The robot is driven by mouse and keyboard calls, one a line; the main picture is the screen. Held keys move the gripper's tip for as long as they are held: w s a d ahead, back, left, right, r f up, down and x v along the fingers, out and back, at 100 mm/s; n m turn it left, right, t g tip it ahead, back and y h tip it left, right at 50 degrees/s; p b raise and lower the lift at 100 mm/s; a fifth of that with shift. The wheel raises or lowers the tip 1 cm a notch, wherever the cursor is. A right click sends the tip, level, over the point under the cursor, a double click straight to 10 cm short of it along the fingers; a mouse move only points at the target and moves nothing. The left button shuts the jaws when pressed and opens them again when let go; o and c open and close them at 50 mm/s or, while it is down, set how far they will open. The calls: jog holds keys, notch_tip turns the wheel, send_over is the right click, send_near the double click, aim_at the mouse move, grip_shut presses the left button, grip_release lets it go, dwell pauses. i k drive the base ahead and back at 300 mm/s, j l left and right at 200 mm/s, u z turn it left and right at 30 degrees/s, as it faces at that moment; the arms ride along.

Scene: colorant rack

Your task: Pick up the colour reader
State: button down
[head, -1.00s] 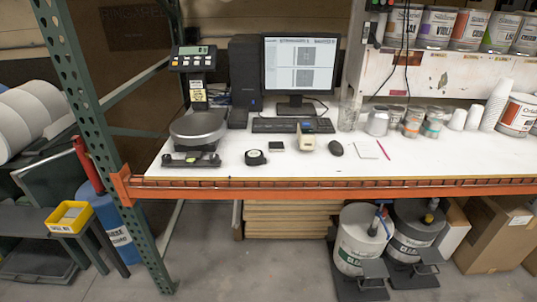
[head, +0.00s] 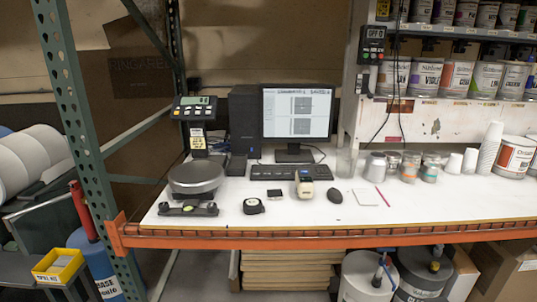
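The colour reader appears to be the small beige and dark handheld device (head: 304,183) standing on the white bench top (head: 290,219), in front of the keyboard (head: 290,172). A small dark block (head: 275,195) lies to its left and a black computer mouse (head: 334,195) to its right, both apart from it. My gripper is not in view.
A tape measure (head: 253,206) and a scale (head: 195,178) stand to the left. A notepad (head: 365,197) and a red pencil (head: 382,197) lie to the right, with several cans behind. An orange beam (head: 330,239) edges the bench. The front strip is mostly clear.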

aim_at(304, 182)
jog(key=i, duration=0.9)
jog(key=i+j, duration=0.15)
jog(key=i, duration=0.75)
